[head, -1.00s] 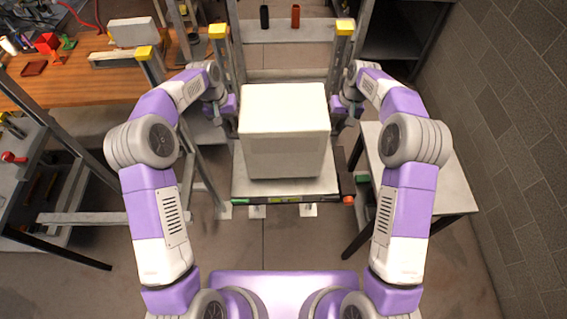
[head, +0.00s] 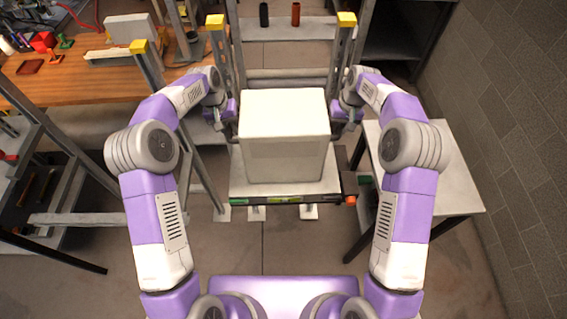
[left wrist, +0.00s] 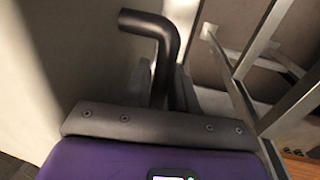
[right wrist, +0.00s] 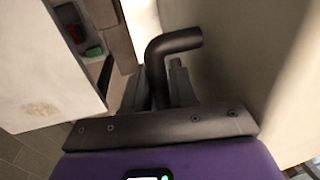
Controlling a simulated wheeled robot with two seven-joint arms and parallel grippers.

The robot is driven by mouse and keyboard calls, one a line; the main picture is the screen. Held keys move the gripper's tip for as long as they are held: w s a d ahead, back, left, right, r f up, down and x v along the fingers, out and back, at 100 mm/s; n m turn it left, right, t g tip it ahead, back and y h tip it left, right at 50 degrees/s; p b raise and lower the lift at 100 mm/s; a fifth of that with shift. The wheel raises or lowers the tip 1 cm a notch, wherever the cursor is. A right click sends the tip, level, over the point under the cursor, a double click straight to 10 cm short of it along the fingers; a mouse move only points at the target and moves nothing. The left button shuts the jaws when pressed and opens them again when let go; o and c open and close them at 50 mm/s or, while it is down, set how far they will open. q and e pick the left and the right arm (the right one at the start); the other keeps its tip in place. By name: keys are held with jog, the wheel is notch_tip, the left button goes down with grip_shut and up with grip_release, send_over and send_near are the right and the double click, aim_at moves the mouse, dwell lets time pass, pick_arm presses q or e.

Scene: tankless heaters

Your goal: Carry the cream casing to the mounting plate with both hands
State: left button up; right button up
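The cream casing (head: 284,150) is a large upright box in the middle of the head view, between my two arms. My left gripper (head: 228,112) is at its left side and my right gripper (head: 342,112) at its right side. In the left wrist view a dark bent handle (left wrist: 155,30) stands between the finger pads, which are close around it. The right wrist view shows a matching handle (right wrist: 170,45) held the same way. The fingertips are partly hidden behind the handles. I cannot make out the mounting plate for sure.
A light platform (head: 240,184) with a dark front edge lies below the casing; I cannot tell whether they touch. Yellow-capped metal posts (head: 215,22) stand behind. A wooden bench (head: 110,95) is at left, a small table (head: 455,185) at right, a brick wall at far right.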

pick_arm(q)
jog(key=o, duration=0.4)
jog(key=shift+s, duration=0.1)
jog(key=shift+c, duration=0.2)
pick_arm(e)
jog(key=o, duration=0.4)
jog(key=shift+s+r, duration=0.1)
jog(key=shift+c, duration=0.2)
pick_arm(q)
jog(key=shift+r, duration=0.1)
pick_arm(e)
jog(key=shift+r, duration=0.2)
pick_arm(q)
notch_tip(320, 180, up, 12)
jog(key=a, duration=0.2)
pick_arm(e)
notch_tip(320, 180, up, 12)
jog(key=d, duration=0.2)
jog(key=shift+f, duration=0.25)
pick_arm(q)
jog(key=shift+a+f, duration=0.1)
jog(key=shift+f, duration=0.15)
pick_arm(e)
jog(key=shift+d+f, duration=0.1)
